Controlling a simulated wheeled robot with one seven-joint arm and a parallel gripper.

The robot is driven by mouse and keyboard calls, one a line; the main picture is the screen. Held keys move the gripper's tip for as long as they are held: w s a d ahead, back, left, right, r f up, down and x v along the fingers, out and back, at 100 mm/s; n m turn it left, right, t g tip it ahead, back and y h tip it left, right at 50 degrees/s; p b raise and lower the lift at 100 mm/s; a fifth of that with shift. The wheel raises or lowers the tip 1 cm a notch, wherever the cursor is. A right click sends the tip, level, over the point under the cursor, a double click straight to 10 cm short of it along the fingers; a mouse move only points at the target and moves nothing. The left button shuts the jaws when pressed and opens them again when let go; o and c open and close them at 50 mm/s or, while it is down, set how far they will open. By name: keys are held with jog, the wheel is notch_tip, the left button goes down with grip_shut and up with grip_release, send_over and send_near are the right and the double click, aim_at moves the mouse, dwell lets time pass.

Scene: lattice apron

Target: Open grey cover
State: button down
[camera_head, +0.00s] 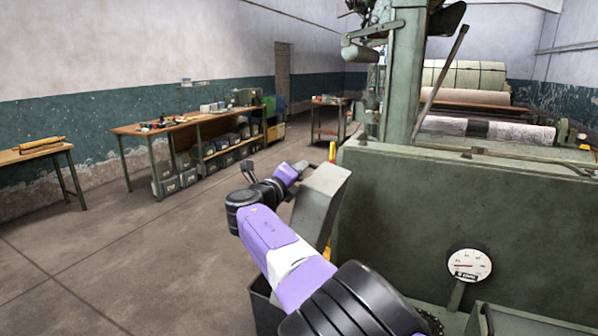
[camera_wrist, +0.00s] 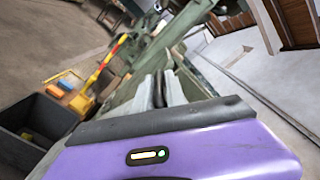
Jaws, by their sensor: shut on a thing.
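The grey cover (camera_head: 322,194) is a box-like metal piece beside the left end of the green machine, and it stands tilted. My gripper (camera_head: 299,167) is at its upper left edge, shut on it; the exact contact is small and partly hidden by my own wrist. In the wrist view my purple gripper body fills the bottom, and pale grey metal with a dark part between lies just beyond it; I cannot tell there which surface is the cover.
The green machine (camera_head: 450,225) with a round gauge (camera_head: 469,265) fills the right. A dark open bin (camera_wrist: 38,122) and a yellow-handled tool (camera_wrist: 97,76) are close by. Workbenches (camera_head: 190,125) line the left wall. The concrete floor (camera_head: 150,250) on the left is clear.

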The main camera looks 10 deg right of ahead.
jog(key=c, duration=1.5)
grip_release()
jog(key=shift+f, duration=0.6)
jog(key=shift+o, duration=0.2)
jog(key=shift+r, duration=0.2)
jog(key=shift+r, duration=0.15)
jog(key=p, duration=0.3)
jog(key=shift+s+a+r, duration=0.25)
jog(key=shift+s+r, duration=0.05)
jog(key=shift+s, duration=0.05)
jog(key=p+v, duration=0.1)
jog(key=p, duration=0.2)
jog(key=shift+s+a, duration=0.1)
jog(key=shift+s, duration=0.15)
jog(key=shift+s+a+f+p, duration=0.15)
jog(key=shift+s+f+p, duration=0.05)
jog(key=shift+p, duration=0.15)
jog(key=shift+f+b+v, duration=0.1)
jog(key=shift+b+v, duration=0.1)
jog(key=shift+v, duration=1.05)
jog(key=shift+f+b+v, duration=0.15)
jog(key=shift+v, duration=1.1)
